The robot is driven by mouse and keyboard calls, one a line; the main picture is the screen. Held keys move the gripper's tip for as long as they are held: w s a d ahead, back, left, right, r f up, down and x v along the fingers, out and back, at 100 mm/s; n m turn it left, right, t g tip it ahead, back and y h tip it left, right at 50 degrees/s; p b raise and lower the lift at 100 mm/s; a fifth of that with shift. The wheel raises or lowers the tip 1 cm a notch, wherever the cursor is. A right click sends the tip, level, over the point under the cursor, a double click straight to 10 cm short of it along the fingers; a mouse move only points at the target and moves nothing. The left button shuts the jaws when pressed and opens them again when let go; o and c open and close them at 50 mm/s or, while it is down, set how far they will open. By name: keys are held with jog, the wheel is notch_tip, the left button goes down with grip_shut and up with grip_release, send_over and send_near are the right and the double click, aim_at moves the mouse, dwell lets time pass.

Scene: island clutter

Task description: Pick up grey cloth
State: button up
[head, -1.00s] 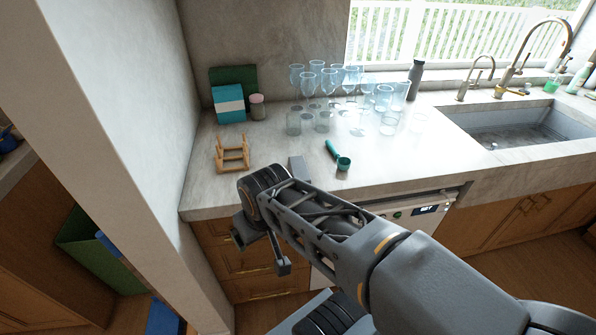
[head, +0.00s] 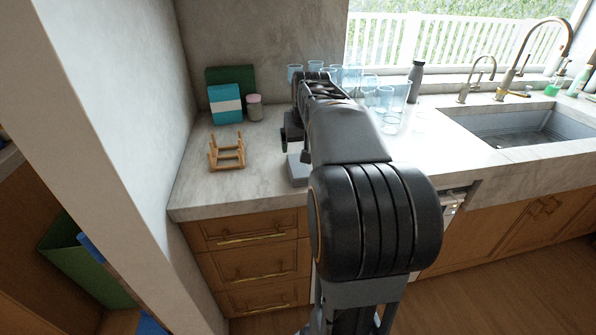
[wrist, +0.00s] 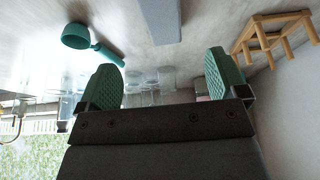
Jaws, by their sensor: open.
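A plain grey folded-looking piece, which appears to be the grey cloth (head: 298,170), lies on the counter near its front edge, partly hidden behind my arm. In the wrist view the grey cloth (wrist: 160,18) is at the top middle, beyond the fingertips and between their lines. My gripper (wrist: 163,72) is open, with its two green pads apart and nothing between them. In the head view my arm covers most of my gripper (head: 289,132), which is over the counter close to the cloth.
A small wooden rack (head: 227,151) stands left of the cloth. A green scoop (wrist: 92,42) lies on the other side. The sink (head: 510,128) is at right.

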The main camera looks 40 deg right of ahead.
aim_at(298, 164)
jog(key=x, duration=1.2)
jog(key=shift+w+a+b, duration=0.1)
jog(key=shift+a+b, duration=0.05)
jog(key=shift+b, duration=0.2)
jog(key=shift+c, duration=0.3)
jog(key=c, duration=1)
jog(key=shift+r, duration=0.1)
jog(key=shift+r, duration=0.1)
jog(key=shift+r, duration=0.3)
notch_tip(298, 164, up, 2)
jog(key=shift+r, duration=0.1)
jog(key=s+r, duration=0.1)
jog(key=r, duration=0.1)
jog(key=s+a+r, duration=0.1)
jog(key=s+r, duration=0.1)
jog(key=s+a+r, duration=0.1)
jog(key=r, duration=0.1)
jog(key=shift+s+a+r+p, duration=0.15)
jog(key=shift+s+r+p, duration=0.1)
jog(key=shift+s+p, duration=0.15)
jog(key=s+a+r, duration=0.1)
jog(key=s, duration=0.1)
jog(key=s+a+r, duration=0.1)
jog(key=s, duration=0.2)
jog(key=s+a+r, duration=0.1)
jog(key=s+a, duration=0.1)
jog(key=s, duration=0.1)
jog(key=shift+r+b, duration=0.2)
jog(key=shift+b, duration=0.15)
